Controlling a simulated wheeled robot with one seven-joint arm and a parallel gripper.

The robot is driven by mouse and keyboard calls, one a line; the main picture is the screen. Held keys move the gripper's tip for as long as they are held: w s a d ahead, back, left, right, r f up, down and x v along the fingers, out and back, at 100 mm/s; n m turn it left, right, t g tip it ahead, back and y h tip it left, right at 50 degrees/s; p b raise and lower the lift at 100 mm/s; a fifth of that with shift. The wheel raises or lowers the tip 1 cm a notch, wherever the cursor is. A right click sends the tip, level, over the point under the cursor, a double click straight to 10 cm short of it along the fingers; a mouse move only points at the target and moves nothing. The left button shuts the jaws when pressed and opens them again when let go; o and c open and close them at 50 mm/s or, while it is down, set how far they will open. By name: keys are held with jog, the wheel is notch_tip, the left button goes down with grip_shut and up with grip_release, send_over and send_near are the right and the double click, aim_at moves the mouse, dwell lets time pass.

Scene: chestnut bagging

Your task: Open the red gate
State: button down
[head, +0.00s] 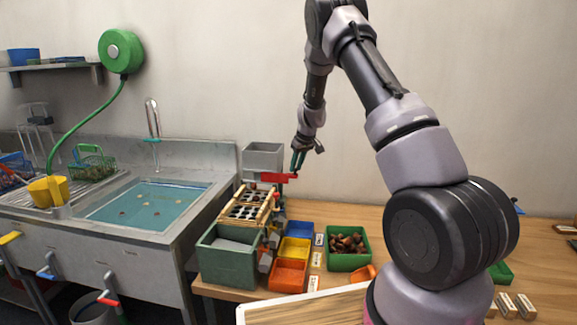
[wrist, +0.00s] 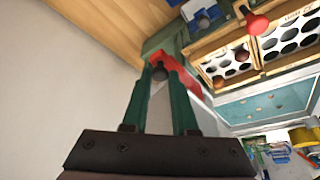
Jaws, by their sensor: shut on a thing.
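The red gate (head: 274,178) is a flat red plate just below the grey hopper (head: 263,157), sticking out to its right. In the wrist view the red gate (wrist: 186,73) runs to the right from my fingertips. My gripper (head: 297,170), with green fingers, is at the plate's right end. In the wrist view my gripper (wrist: 160,72) is shut on the gate's end, with a small dark round knob between the fingertips. How far the plate still reaches under the hopper is hidden.
Below is a wooden-framed sorting grid (head: 247,206) with round holes. Blue, yellow and orange bins (head: 287,276) stand beside it, then a green bin of chestnuts (head: 348,262). A sink (head: 150,206) with water is at left. A wall stands close behind my gripper.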

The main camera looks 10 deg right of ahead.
jog(key=shift+s+d, duration=0.25)
jog(key=shift+d, duration=0.35)
jog(key=c, duration=0.7)
grip_release()
jog(key=shift+r, duration=0.1)
jog(key=v, duration=1)
jog(key=shift+s+d+r, duration=0.1)
jog(key=shift+s+r, duration=0.1)
jog(key=shift+r, duration=0.05)
